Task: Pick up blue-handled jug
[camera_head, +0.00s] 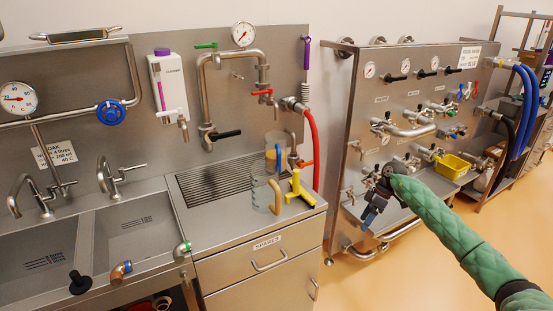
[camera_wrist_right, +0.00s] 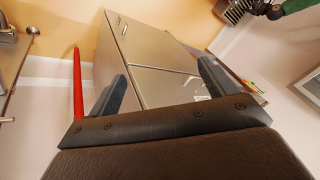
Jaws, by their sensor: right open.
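The blue-handled jug (camera_head: 279,158) stands at the back of the steel counter. It is partly hidden behind a clear jug with a tan handle (camera_head: 262,190), so mostly its blue handle and upper part show. My right gripper (camera_head: 370,215) is to the right of the counter, in front of the valve panel, well apart from both jugs. In the right wrist view its two fingers (camera_wrist_right: 162,90) are spread with nothing between them. No jug shows in that view. My left gripper is not in view.
A yellow valve piece (camera_head: 298,187) stands right of the tan-handled jug. A red hose (camera_head: 313,150) hangs behind it and also shows in the wrist view (camera_wrist_right: 78,85). The drawer cabinet (camera_head: 262,262) is under the counter. A yellow bin (camera_head: 453,165) is on the panel at right.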

